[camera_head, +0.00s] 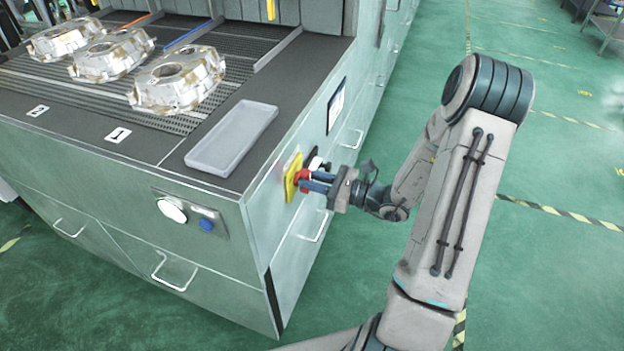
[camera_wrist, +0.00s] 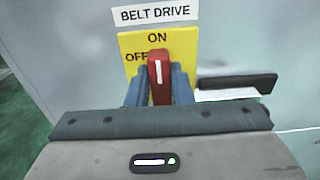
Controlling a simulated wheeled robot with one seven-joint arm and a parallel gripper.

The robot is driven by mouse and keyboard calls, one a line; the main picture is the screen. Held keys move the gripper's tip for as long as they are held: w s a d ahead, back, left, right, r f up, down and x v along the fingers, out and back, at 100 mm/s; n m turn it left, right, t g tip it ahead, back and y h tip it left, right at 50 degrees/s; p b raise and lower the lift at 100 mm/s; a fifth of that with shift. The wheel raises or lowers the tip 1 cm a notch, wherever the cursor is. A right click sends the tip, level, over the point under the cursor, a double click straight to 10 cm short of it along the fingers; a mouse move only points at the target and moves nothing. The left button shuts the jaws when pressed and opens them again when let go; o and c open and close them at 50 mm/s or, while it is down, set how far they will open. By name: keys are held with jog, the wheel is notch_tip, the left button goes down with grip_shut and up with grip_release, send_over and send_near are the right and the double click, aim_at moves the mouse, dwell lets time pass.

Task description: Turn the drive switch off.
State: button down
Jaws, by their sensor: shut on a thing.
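The drive switch has a red handle (camera_wrist: 159,72) with a white line on a yellow plate (camera_wrist: 184,43), under a "BELT DRIVE" label (camera_wrist: 155,14). The plate reads ON at the top and OFF at the upper left. The handle stands upright, its top just below ON. My gripper (camera_wrist: 160,88) has its blue fingers on both sides of the handle and is shut on it. In the head view the yellow plate (camera_head: 292,177) is on the cabinet's right side face, with my gripper (camera_head: 308,181) at the red handle (camera_head: 301,177). The lower handle is hidden behind my wrist.
A dark bar-shaped handle (camera_wrist: 237,84) sticks out just right of the switch. The cabinet top (camera_head: 140,148) bears a grey tray (camera_head: 197,160) and several castings (camera_head: 178,98). A blue button (camera_head: 207,225) is on the front panel. Green floor is free to the right.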

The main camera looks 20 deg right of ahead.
jog(key=shift+r+m+p, duration=0.1)
jog(key=shift+m+p, duration=0.2)
jog(key=shift+p, duration=0.15)
jog(key=shift+w+d+f+m+p, duration=0.1)
jog(key=shift+w+f+m+p, duration=0.1)
jog(key=shift+m+p, duration=2.2)
jog(key=shift+w+d+f+m+p, duration=0.2)
jog(key=shift+m+p, duration=1.3)
jog(key=shift+m, duration=1.85)
jog(key=shift+d+f+m+p, duration=0.1)
jog(key=shift+f+m+p, duration=0.15)
jog(key=shift+m+p, duration=2.15)
jog(key=shift+m+b, duration=0.45)
jog(key=shift+m, duration=0.2)
jog(key=c, duration=1.3)
grip_release()
